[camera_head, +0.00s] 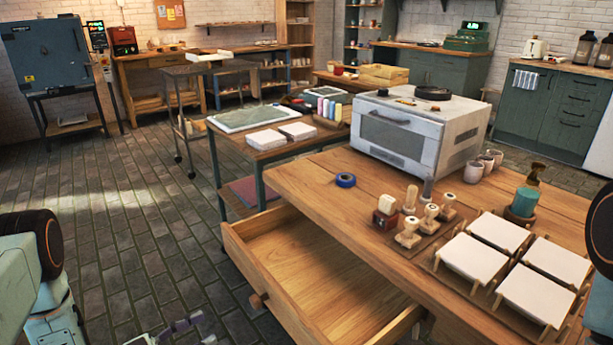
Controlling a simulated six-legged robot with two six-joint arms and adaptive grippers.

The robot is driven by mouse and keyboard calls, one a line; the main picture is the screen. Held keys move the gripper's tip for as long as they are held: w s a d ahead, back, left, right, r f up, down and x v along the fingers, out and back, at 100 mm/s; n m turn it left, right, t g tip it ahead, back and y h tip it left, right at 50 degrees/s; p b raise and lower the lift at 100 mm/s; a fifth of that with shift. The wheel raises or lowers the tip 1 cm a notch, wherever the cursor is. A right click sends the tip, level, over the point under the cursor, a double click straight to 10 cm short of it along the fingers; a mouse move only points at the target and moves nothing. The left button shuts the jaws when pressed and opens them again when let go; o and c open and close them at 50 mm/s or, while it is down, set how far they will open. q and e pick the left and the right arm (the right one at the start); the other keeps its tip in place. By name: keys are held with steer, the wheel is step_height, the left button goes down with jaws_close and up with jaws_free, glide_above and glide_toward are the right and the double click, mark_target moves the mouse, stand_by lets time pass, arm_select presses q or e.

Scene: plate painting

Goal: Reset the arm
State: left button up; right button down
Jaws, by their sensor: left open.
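My left arm comes in at the left edge. Only the tip part of my left gripper (180,330) shows, at the bottom edge left of the open drawer, low over the brick floor. It is open, and I see nothing between its fingers. The rest of it is cut off by the frame. A piece of my right arm shows at the right edge, beside the wooden table (330,190); my right gripper is out of view.
An empty wooden drawer (262,240) stands pulled out of the table. Floor at left is clear.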

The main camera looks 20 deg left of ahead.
arm_select(q)
steer(key=s+d+f+n+g+y, duration=0.1)
steer(key=s+f+n+g+y, duration=0.25)
steer(key=f, duration=0.25)
steer(key=s+d+f+n+g+y, duration=0.2)
steer(key=f+n+y, duration=0.2)
steer(key=f, duration=0.3)
steer(key=s+d+r+g+y, duration=0.1)
steer(key=s+d+r+g, duration=0.2)
steer(key=s, duration=0.5)
steer(key=s+d+r+g+y, duration=0.2)
steer(key=s+d+r+g, duration=0.1)
steer(key=s, duration=0.6)
steer(key=shift+d+g, duration=0.7)
steer(key=shift+g, duration=0.65)
